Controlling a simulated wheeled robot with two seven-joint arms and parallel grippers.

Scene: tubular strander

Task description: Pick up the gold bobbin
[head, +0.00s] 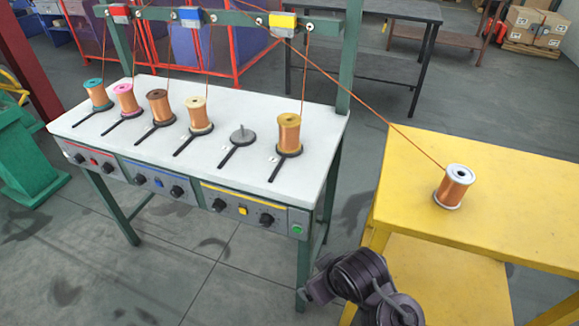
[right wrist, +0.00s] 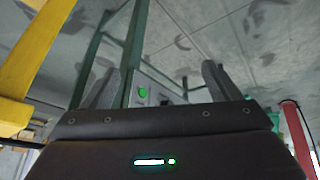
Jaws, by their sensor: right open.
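The gold bobbin (head: 289,132), copper wire with a gold top flange, stands upright on a black holder at the right end of the white worktable (head: 225,100). A wire runs up from it to the green overhead frame. My right arm shows at the lower edge of the head view, below and right of the table, apart from the bobbin. In the right wrist view my right gripper (right wrist: 158,85) is open and empty, fingers spread, with the green table frame and a green button beyond. The bobbin is not visible there. My left gripper is out of view.
Teal, pink, brown and cream bobbins (head: 197,113) stand left of the gold one, with an empty spindle (head: 241,137) between. A white-flanged bobbin (head: 454,186) stands on a yellow table (head: 500,185), its wire slanting to the overhead frame. A floor gap separates the tables.

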